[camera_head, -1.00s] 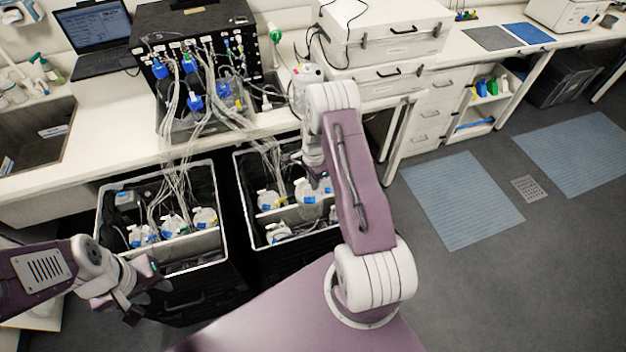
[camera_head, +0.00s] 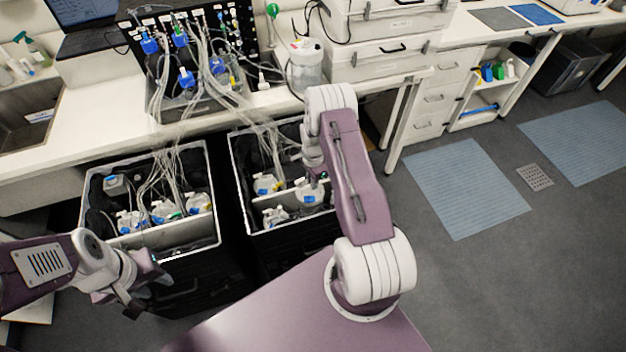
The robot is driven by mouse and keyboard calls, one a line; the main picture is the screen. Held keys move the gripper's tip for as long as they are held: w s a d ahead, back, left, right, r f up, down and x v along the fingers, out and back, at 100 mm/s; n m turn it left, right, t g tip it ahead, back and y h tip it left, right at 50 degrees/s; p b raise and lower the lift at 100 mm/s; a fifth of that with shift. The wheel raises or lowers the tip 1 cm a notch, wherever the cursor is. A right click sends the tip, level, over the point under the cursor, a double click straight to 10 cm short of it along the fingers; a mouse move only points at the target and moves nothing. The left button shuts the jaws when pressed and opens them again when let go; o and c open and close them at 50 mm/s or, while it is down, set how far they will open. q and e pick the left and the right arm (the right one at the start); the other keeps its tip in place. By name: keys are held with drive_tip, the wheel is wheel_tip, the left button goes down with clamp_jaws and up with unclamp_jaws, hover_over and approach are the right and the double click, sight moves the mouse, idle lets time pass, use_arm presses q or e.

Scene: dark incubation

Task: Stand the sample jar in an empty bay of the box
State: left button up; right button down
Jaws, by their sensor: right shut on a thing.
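My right gripper (camera_head: 316,177) is over the right-hand open box (camera_head: 233,181), shut on a clear sample jar (camera_head: 308,197) with a pale top. The jar is upright at the right part of the box, near the pale divider. I cannot tell whether its base touches the box floor. My forearm hides the box's right end. Two other jars stand in this box, one behind the divider (camera_head: 265,184) and one in front (camera_head: 275,215). My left gripper (camera_head: 146,290) is empty, its fingers apart, in front of the left-hand box.
The left-hand box (camera_head: 218,222) holds several white-topped jars with tubes running up to the bench apparatus (camera_head: 190,60). Tubes also hang into the right-hand box's back. The bench edge (camera_head: 120,150) overhangs behind both boxes. Floor at the right is clear, with blue mats (camera_head: 467,188).

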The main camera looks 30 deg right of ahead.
wheel_tip(320, 180, down, 12)
drive_tip(key=b, duration=0.8)
drive_tip(key=shift+r, duration=0.15)
drive_tip(key=shift+f+b, duration=1.65)
drive_tip(key=shift+f, duration=0.25)
drive_tip(key=shift+s+f, duration=0.2)
drive_tip(key=shift+a, duration=0.1)
drive_tip(key=c, duration=1.4)
unclamp_jaws()
drive_tip(key=shift+w+f, duration=0.1)
drive_tip(key=shift+f, duration=0.05)
